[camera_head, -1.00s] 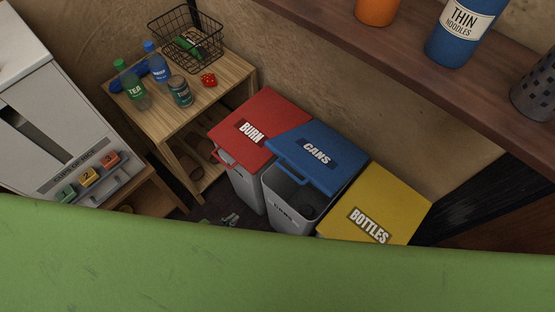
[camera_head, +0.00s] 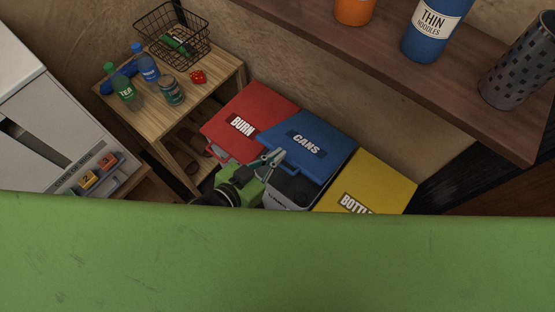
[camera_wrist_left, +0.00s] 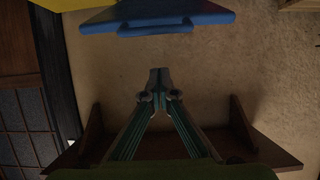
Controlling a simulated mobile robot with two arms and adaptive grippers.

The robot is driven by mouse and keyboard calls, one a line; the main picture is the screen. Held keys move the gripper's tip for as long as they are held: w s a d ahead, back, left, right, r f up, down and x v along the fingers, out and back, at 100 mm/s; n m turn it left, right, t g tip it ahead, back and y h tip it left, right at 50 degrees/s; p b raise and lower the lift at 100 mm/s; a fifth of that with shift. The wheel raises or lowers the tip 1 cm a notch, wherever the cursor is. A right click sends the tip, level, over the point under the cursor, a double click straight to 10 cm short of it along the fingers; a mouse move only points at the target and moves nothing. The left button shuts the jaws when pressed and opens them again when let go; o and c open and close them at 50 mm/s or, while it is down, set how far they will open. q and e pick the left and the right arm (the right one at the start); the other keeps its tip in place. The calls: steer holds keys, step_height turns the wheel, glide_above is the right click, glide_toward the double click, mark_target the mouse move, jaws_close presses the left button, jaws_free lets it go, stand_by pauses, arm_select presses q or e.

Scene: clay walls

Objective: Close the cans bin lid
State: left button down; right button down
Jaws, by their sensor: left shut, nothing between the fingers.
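The cans bin has a blue lid (camera_head: 306,144) marked CANS, partly raised, with a dark opening at its front edge. Its pale body (camera_head: 288,190) shows below, partly hidden by my green body part. My left gripper (camera_head: 276,157) is at the lid's front left, near its handle; I cannot tell from the head view whether it touches. In the left wrist view the gripper (camera_wrist_left: 159,75) has its fingertips together with nothing between them. There the blue lid's edge and handle (camera_wrist_left: 155,27) appear at the top, apart from the fingertips. My right gripper is not seen.
The red BURN bin lid (camera_head: 250,118) is left of the cans bin, and the yellow BOTTLES lid (camera_head: 375,182) is right. A wooden table (camera_head: 160,122) with bottles, a can and a basket (camera_head: 172,35) stands left. A shelf (camera_head: 400,75) overhangs at upper right.

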arm_select(q)
steer(key=f, duration=0.1)
steer(key=w+f, duration=0.1)
steer(key=d+f, duration=0.1)
steer(key=shift+w+f+p, duration=0.15)
steer(key=shift+f+p, duration=0.1)
steer(key=shift+p, duration=0.05)
steer(key=shift+s+a+f, duration=0.35)
steer(key=shift+s+f, duration=0.05)
steer(key=shift+f, duration=0.05)
